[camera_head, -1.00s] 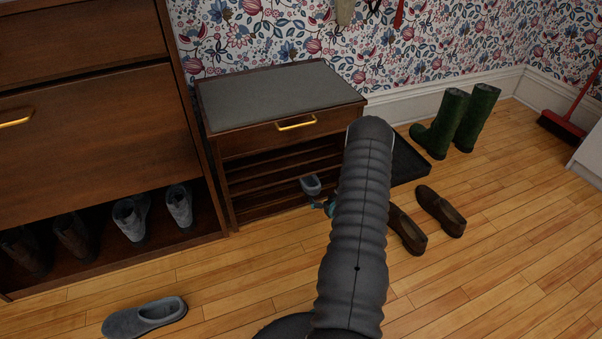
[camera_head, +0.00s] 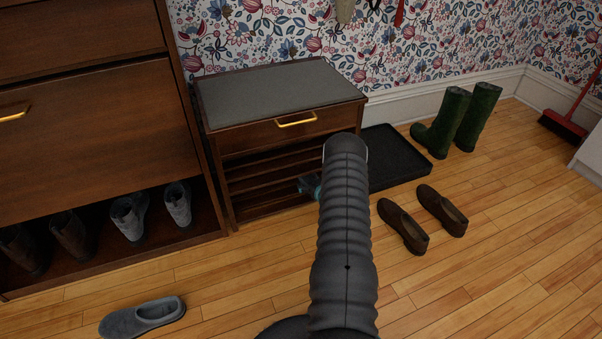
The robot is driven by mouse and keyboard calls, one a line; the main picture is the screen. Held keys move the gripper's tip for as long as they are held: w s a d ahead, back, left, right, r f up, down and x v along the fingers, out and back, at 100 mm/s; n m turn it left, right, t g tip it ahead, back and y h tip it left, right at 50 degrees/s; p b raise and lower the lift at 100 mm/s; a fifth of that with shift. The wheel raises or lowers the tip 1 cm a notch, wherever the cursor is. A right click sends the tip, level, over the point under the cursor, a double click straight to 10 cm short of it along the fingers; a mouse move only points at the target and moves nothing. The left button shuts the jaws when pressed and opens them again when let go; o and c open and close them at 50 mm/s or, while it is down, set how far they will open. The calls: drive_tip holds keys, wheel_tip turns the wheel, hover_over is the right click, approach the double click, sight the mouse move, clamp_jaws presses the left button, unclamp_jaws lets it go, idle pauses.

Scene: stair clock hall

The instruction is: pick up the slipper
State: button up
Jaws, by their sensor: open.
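A grey slipper (camera_head: 142,318) lies on the wooden floor at the lower left, with its opening up, apart from my gripper. My arm rises through the middle of the view and hides most of my gripper. A small bluish part of my gripper (camera_head: 309,185) shows just left of the arm, in front of the lower shelves of the shoe bench (camera_head: 262,138). The gripper is open. What lies between or right behind its fingers is hidden.
A tall wooden cabinet (camera_head: 90,130) with shoes in its bottom stands at the left. Brown loafers (camera_head: 405,228) and a black tray (camera_head: 395,160) lie right of my arm. Green boots (camera_head: 440,125) stand by the wall. The floor at front right is clear.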

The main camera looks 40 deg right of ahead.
drive_tip(key=shift+w+d+f, duration=0.15)
drive_tip(key=shift+w+f, duration=0.1)
drive_tip(key=shift+w, duration=0.3)
drive_tip(key=c, duration=1.2)
drive_tip(key=shift+r, duration=0.2)
